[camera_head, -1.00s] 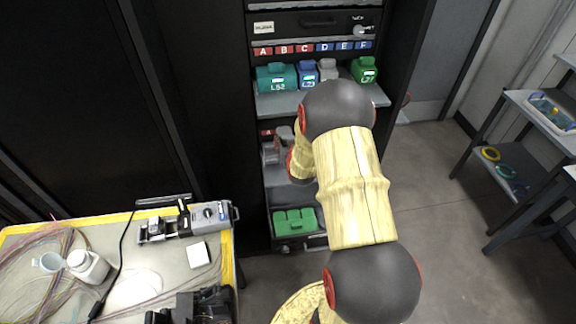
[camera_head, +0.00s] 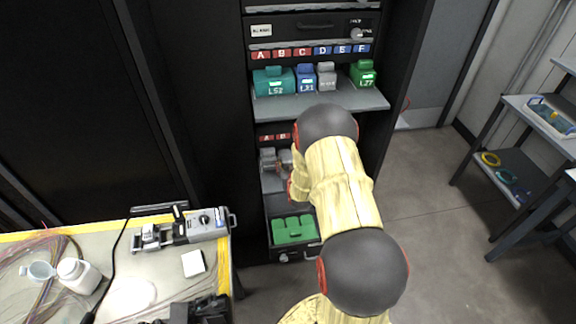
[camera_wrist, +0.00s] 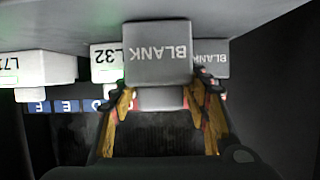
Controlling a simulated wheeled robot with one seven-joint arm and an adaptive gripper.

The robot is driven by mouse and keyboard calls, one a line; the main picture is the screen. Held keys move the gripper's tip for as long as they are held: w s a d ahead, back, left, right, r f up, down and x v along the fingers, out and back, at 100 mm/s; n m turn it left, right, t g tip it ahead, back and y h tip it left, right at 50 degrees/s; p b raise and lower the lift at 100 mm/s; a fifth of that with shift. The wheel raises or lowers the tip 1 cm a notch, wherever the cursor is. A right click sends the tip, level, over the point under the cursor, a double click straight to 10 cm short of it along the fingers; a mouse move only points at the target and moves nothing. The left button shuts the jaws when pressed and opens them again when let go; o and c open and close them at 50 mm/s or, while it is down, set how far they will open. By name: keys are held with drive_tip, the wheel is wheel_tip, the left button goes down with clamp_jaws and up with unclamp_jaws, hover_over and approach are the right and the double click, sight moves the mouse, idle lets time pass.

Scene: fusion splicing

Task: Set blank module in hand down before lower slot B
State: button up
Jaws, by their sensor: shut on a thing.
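The grey blank module (camera_wrist: 157,55) is between the fingers of my gripper (camera_wrist: 161,95), which is shut on it. Its BLANK label appears upside down in the wrist view. Another grey BLANK module (camera_wrist: 212,55) stands just behind it to the right, and a module labelled L32 (camera_wrist: 106,57) is to its left. In the head view, my arm hides most of the lower bay. Grey modules (camera_head: 267,160) show at its left, under the red A and B labels (camera_head: 281,138). Whether the held module touches the lower shelf (camera_head: 273,183) cannot be told.
The upper shelf (camera_head: 325,102) carries a teal, a blue, a grey and a green module close above my arm. Another white-labelled module (camera_wrist: 45,70) stands far left in the wrist view. A worktable (camera_head: 222,262) is at lower left.

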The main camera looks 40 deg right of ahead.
drive_tip(key=o, duration=0.9)
drive_tip(key=shift+f, duration=0.2)
drive_tip(key=o, duration=0.4)
drive_tip(key=shift+r, duration=0.1)
drive_tip(key=shift+r, duration=0.1)
